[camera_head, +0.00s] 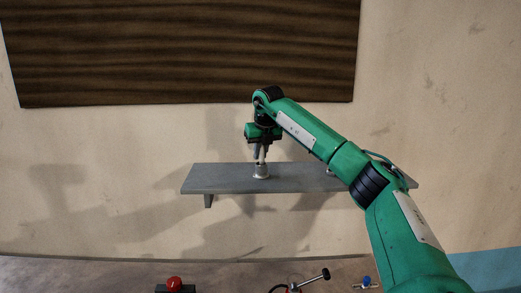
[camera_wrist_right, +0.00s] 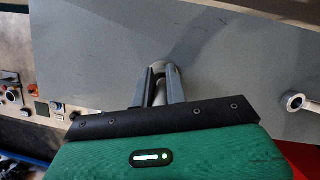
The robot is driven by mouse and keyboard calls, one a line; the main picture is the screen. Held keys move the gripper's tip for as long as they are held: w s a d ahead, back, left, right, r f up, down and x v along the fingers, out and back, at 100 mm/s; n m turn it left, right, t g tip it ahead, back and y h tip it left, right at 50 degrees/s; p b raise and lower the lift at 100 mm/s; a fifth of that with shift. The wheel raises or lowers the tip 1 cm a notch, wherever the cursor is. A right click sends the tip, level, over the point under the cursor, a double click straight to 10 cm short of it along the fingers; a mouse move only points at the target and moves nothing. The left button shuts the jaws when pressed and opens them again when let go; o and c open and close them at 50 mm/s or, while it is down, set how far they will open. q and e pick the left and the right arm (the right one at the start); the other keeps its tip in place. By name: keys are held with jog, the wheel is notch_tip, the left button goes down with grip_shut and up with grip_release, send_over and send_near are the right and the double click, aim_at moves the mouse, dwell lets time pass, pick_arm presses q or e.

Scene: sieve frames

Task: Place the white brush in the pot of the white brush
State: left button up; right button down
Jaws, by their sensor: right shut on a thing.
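My right gripper (camera_head: 261,154) points down over the grey shelf, and its fingers are shut on the white brush. In the right wrist view a strip of the brush's pale handle (camera_wrist_right: 160,95) shows between the fingers (camera_wrist_right: 167,86). A small metal pot (camera_head: 261,172) stands upright on the shelf directly below the fingertips. The pot also shows in the right wrist view (camera_wrist_right: 166,66), just beyond the fingertips, which hide part of it. I cannot tell how deep the brush sits in the pot. My left gripper is not in view.
A grey shelf (camera_head: 225,179) juts from the beige wall. Another small metal pot (camera_wrist_right: 293,103) stands further along it, mostly behind my arm in the head view. A red button (camera_head: 174,284) and a black-knobbed lever (camera_head: 325,275) are on the bench below.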

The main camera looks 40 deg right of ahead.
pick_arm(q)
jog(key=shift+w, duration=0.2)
pick_arm(e)
jog(key=c, duration=1.4)
grip_release()
jog(key=shift+a, duration=0.1)
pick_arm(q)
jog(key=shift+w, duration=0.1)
pick_arm(e)
jog(key=shift+r, duration=0.2)
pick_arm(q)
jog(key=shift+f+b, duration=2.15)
pick_arm(e)
jog(key=v, duration=1.1)
jog(key=shift+r, duration=0.35)
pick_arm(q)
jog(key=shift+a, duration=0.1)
pick_arm(e)
jog(key=shift+a+f, duration=0.1)
